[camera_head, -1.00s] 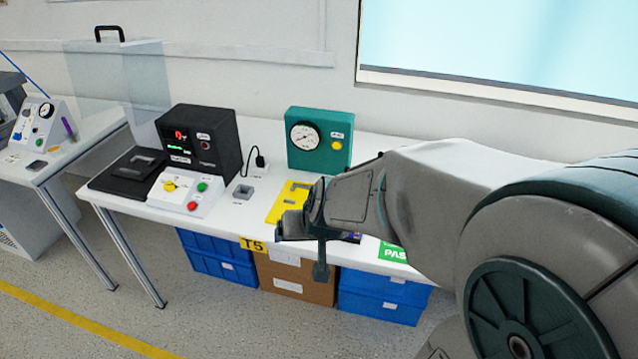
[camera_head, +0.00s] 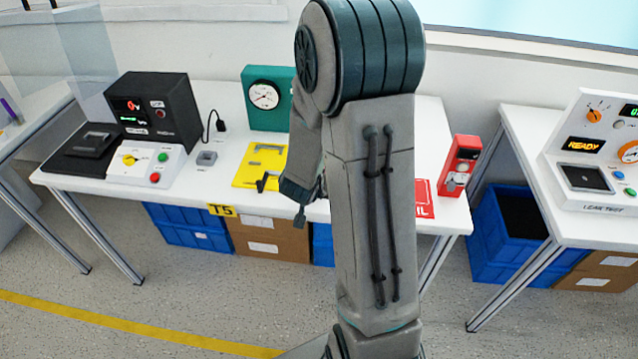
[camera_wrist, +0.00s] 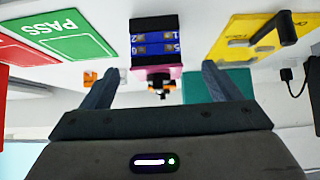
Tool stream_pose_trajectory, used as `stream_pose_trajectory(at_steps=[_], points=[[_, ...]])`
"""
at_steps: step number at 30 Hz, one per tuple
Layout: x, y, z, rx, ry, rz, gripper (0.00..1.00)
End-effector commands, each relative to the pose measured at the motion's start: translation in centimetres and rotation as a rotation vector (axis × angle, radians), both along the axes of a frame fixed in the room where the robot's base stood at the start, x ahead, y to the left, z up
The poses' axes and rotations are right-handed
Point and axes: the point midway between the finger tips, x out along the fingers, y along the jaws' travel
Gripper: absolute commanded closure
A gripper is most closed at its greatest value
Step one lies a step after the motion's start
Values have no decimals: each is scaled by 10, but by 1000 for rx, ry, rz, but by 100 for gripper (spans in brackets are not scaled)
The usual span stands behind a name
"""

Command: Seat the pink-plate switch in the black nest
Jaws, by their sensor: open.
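The switch shows in the wrist view as a black and blue numbered body (camera_wrist: 154,40) with a pink plate (camera_wrist: 153,71) at its near end. My gripper (camera_wrist: 160,82) is open, one finger to each side of the switch, with gaps between them. In the head view my gripper (camera_head: 304,196) is over the front of the white table, partly behind my arm; the switch is hidden there. A black fixture with a raised, recessed block, apparently the black nest (camera_head: 92,142), is at the table's left end. No switch shows in it.
A black tester (camera_head: 152,105), a white control box (camera_head: 145,164) and a small grey block (camera_head: 207,158) stand left of my gripper. A yellow plate (camera_head: 258,165) lies beside it. A green gauge box (camera_head: 266,97) stands behind. The red FAIL patch (camera_head: 423,198) is to the right.

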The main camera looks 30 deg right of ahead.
Motion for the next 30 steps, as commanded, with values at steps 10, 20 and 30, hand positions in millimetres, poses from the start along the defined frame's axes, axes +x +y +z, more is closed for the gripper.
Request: stream_pose_trajectory(at_steps=[10, 20, 30], points=[[15, -11, -16, 1, -1, 0, 16], [39, -33, -38, 3, 0, -1, 16], [45, -36, -45, 2, -2, 1, 16]])
